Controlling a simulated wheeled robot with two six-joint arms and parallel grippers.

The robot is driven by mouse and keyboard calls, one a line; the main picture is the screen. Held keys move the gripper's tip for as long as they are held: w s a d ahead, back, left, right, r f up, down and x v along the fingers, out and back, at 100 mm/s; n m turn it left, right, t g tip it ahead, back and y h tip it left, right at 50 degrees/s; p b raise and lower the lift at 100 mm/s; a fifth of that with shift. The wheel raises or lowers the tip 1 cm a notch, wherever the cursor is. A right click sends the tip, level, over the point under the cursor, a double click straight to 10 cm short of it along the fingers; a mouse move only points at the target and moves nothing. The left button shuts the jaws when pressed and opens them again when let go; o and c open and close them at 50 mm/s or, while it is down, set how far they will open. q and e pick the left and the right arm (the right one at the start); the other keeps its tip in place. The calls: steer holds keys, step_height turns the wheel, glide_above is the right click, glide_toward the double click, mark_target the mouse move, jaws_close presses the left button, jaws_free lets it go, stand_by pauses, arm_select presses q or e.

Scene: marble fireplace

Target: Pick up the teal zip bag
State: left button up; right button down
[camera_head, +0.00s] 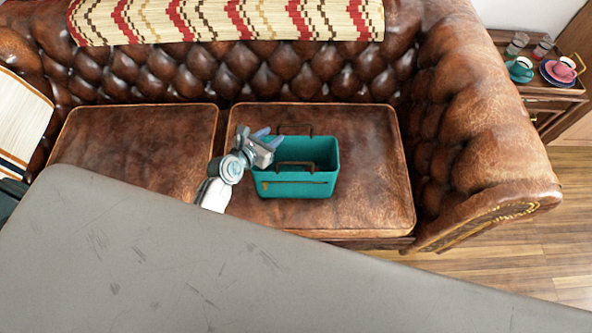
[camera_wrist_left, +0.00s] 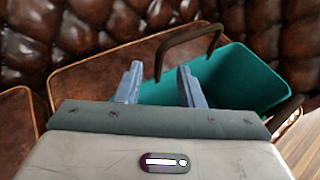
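The teal zip bag (camera_head: 296,187) stands upright and open on the right seat cushion of the brown leather sofa. It has two brown handles and a small zip on its front. My left gripper (camera_head: 272,136) is at the bag's upper left side, near the back handle. In the left wrist view the gripper (camera_wrist_left: 158,84) has its two blue-grey fingers apart, with the brown handle (camera_wrist_left: 188,42) arching just beyond them. The teal bag (camera_wrist_left: 240,82) fills the right behind the fingers. I cannot tell whether the fingers touch the handle. My right gripper is not in view.
A large grey surface (camera_head: 200,260) covers the lower front of the head view. The sofa's right arm (camera_head: 490,140) rises beside the cushion, and its tufted back (camera_head: 230,70) stands behind. A side table (camera_head: 555,92) with cups is at far right. The left cushion (camera_head: 140,150) is clear.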

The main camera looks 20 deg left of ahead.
mark_target(278, 132)
arm_select(q)
steer(key=x, duration=0.6)
steer(key=shift+w+f+b, duration=0.25)
steer(key=shift+f+b, duration=0.1)
steer(key=shift+f, duration=0.05)
steer(key=shift+s, duration=0.1)
jaws_close()
steer(key=shift+r, duration=0.1)
